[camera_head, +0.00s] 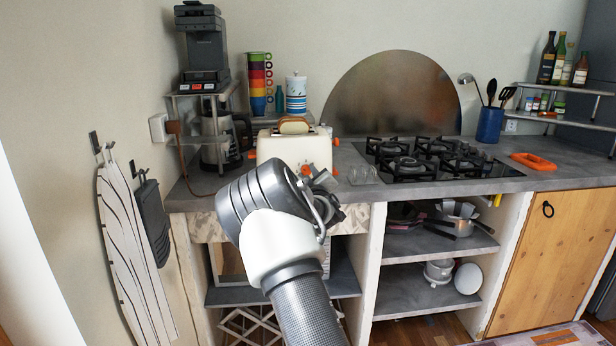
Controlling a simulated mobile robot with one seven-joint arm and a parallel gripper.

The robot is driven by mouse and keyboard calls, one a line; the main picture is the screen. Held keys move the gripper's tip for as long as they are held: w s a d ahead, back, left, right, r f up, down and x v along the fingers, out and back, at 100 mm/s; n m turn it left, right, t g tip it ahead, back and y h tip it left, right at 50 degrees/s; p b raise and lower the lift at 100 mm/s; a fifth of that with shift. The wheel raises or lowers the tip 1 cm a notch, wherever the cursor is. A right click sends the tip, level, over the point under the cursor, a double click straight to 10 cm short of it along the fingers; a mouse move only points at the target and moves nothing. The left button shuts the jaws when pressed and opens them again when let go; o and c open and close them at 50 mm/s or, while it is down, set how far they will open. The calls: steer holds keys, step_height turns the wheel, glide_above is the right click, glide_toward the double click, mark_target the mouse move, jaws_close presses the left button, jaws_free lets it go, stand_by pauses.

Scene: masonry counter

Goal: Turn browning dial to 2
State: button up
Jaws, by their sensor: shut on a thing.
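A cream toaster (290,150) with bread (294,126) in its top stands on the grey counter. Orange knobs show on it: a lever (336,142) on its right side and an orange dial (306,170) low on its front. My gripper (318,178) is at the toaster's lower right front, right at the dial, and is shut on it. My wrist and hand cover the fingertips' contact and the lower front of the toaster. The dial's markings and its setting are too small to read.
A clear glass (363,175) stands close to the right of my gripper. Farther right is a black gas hob (435,158). A coffee maker (218,140) stands left of the toaster, and stacked coloured mugs (257,85) and a striped canister (296,95) are behind it.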

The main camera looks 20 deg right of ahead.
steer(key=o, duration=1.1)
steer(key=p+v, duration=0.2)
steer(key=v, duration=1.5)
steer(key=shift+s+a, duration=0.1)
steer(key=shift+s, duration=0.15)
